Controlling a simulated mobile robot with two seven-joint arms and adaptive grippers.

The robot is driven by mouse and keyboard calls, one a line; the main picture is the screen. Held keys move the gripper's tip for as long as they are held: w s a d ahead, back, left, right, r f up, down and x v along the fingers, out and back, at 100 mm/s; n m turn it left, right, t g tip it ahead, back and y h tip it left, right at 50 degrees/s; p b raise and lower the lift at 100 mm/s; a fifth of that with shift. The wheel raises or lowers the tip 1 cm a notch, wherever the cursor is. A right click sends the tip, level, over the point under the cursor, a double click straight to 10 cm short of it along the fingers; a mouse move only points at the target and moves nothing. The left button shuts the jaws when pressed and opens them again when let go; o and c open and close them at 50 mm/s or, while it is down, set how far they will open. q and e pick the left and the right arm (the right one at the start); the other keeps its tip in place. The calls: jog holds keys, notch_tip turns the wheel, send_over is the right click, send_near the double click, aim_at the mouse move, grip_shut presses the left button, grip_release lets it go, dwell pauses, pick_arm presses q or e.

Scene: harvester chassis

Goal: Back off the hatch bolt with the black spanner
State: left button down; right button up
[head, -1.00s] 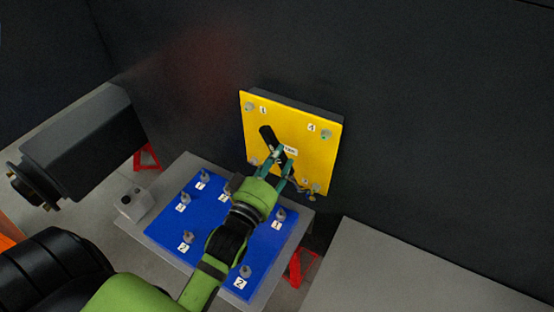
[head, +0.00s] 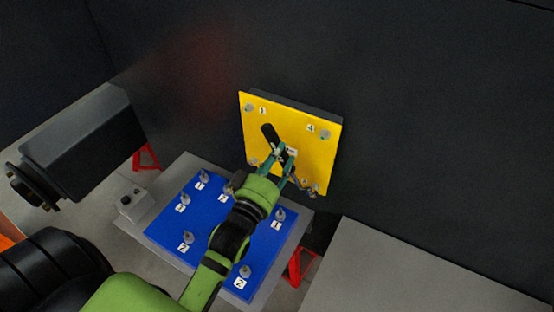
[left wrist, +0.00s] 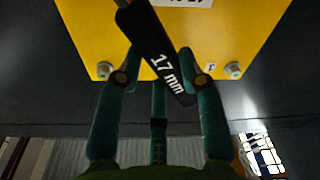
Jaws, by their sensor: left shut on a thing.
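My left gripper (head: 284,165), green with teal fingers, is shut on the black spanner (head: 269,134) in front of the yellow hatch plate (head: 283,115). The spanner lies slanted across the plate, its upper-left end clear of any bolt. The left wrist view shows it marked "17 mm" (left wrist: 162,60) between the fingers. Grey bolts stand at the plate's corners, at upper left (head: 249,107), upper right (head: 325,134), lower left (head: 254,162) and lower right (head: 315,189). My right gripper is not in view.
A blue panel (head: 205,218) with several numbered bolts lies on a grey table (head: 160,235) below the hatch. A small grey box (head: 132,201) stands at its left. A dark wall (head: 430,130) rises behind. A grey surface (head: 400,275) at lower right is bare.

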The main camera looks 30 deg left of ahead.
pick_arm(q)
jog(key=shift+w+r, duration=0.1)
jog(key=shift+w, duration=0.5)
jog(key=shift+a, duration=0.1)
jog(key=a+f+n, duration=0.1)
jog(key=a+n, duration=0.1)
jog(key=shift+a+f+n, duration=0.2)
jog(key=shift+f+n, duration=0.1)
jog(key=shift+f, duration=0.05)
dwell(0.3)
jog(key=shift+w+a+f+n+y+b, duration=0.1)
jog(key=shift+a+f+n+y+b, duration=0.3)
jog(key=shift+a+f+n, duration=0.75)
jog(key=shift+a+f+n+b, duration=0.3)
jog(key=shift+a+f+n, duration=0.15)
jog(key=shift+f+n, duration=0.2)
jog(key=shift+a+f+n+b, duration=0.3)
jog(key=shift+a+f+n, duration=0.2)
jog(key=shift+f, duration=0.1)
